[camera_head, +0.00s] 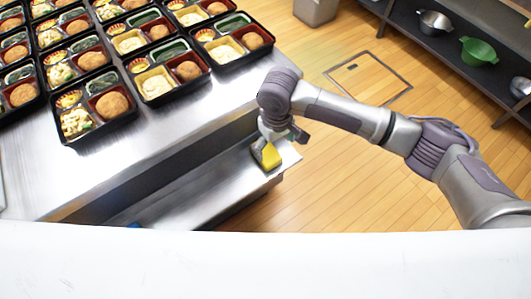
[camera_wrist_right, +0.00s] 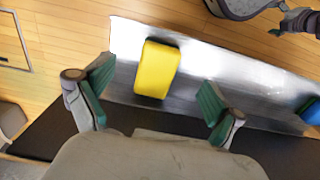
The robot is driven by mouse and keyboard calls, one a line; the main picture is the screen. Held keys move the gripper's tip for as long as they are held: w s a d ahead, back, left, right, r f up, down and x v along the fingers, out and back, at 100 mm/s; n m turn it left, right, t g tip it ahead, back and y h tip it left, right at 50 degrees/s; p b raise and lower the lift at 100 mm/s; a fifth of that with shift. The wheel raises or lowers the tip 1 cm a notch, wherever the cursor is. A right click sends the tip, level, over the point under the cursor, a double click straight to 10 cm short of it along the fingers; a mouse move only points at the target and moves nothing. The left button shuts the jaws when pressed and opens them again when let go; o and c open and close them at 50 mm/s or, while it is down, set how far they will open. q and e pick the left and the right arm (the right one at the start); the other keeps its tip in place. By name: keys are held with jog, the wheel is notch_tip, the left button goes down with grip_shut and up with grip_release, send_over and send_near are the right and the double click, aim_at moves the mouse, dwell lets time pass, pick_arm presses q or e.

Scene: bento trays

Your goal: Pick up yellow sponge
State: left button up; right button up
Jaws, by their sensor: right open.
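The yellow sponge (camera_head: 267,156) lies on the lower metal shelf (camera_head: 221,184) of the counter, near its right end. In the right wrist view the sponge (camera_wrist_right: 157,69) lies flat on the shelf, between and beyond the fingertips. My right gripper (camera_head: 279,134) is just above and behind the sponge in the head view, partly hidden by its own wrist. In the wrist view my right gripper (camera_wrist_right: 158,91) is open, with its green-padded fingers apart and nothing between them touching. My left gripper is not in the head view.
The steel counter (camera_head: 175,130) carries several bento trays (camera_head: 100,107) and stands above the shelf. A blue object (camera_wrist_right: 311,111) lies farther along the shelf. A rack (camera_head: 451,43) with bowls stands at the upper right. The wooden floor beside the shelf is clear.

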aim_at(273, 160)
notch_tip(273, 160, down, 3)
jog(key=shift+a+f, duration=0.15)
jog(key=shift+f, duration=2.9)
jog(key=c, duration=1.1)
jog(key=shift+r, duration=0.1)
jog(key=shift+r, duration=0.5)
jog(key=r, duration=0.2)
jog(key=d+r, duration=0.1)
jog(key=shift+s+d+r, duration=0.15)
jog(key=shift+s+r, duration=0.05)
jog(key=shift+r, duration=0.2)
jog(key=s+d+r, duration=0.3)
jog(key=d+r, duration=0.3)
jog(key=d, duration=0.4)
jog(key=s+d+r+m+p, duration=0.1)
jog(key=s+d+r+m, duration=0.1)
jog(key=r, duration=0.5)
jog(key=s+d+r+m+p, duration=0.1)
jog(key=s+d+r+m, duration=0.1)
jog(key=d+r+m, duration=0.2)
notch_tip(273, 160, up, 4)
jog(key=shift+s+f+m+p, duration=0.1)
jog(key=shift+s+m+p, duration=0.1)
jog(key=shift+m+p, duration=0.2)
